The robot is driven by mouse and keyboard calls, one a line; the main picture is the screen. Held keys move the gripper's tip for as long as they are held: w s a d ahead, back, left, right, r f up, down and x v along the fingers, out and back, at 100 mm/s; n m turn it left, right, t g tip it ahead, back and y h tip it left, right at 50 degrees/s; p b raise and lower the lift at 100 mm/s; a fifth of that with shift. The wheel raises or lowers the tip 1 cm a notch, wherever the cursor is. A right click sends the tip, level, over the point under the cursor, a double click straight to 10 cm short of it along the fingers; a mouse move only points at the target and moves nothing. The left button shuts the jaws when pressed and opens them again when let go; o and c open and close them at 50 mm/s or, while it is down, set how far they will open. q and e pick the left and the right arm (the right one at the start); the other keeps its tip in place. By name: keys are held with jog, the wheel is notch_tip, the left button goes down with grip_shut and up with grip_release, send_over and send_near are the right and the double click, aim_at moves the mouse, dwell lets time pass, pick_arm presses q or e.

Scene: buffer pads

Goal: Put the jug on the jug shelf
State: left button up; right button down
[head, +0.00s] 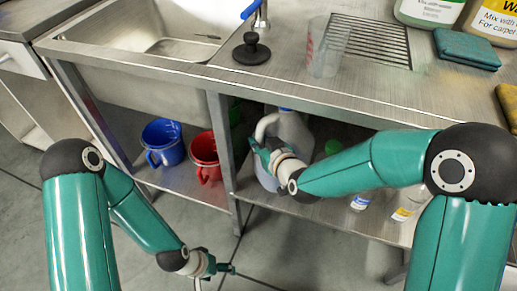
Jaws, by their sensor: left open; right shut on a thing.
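A large pale jug (294,133) with a loop handle and a blue cap stands on the lower shelf (270,203) under the counter, right of the metal post. My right gripper (262,152) reaches into the shelf opening and is shut on the jug at its handle side. My arm hides part of the jug, and I cannot tell whether its base touches the shelf. My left gripper (226,268) is open and empty, low over the floor in front of the shelf.
A blue jug (163,145) and a red jug (205,158) stand left of the metal post (224,150). Bottles (408,207) stand right on the lower shelf.

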jog(key=shift+w+d+r, duration=0.15)
jog(key=shift+w+r, duration=0.1)
jog(key=shift+w, duration=0.2)
notch_tip(320, 180, down, 4)
jog(key=shift+r+b, duration=0.2)
jog(key=shift+b, duration=0.55)
jog(key=c, duration=1.4)
grip_release()
jog(key=shift+s+f, duration=0.1)
jog(key=shift+f, duration=0.1)
jog(key=o, duration=0.4)
jog(key=p+v, duration=0.1)
jog(key=v, duration=1.1)
jog(key=shift+d+p, duration=0.1)
jog(key=shift+p, duration=0.25)
jog(key=shift+s, duration=0.1)
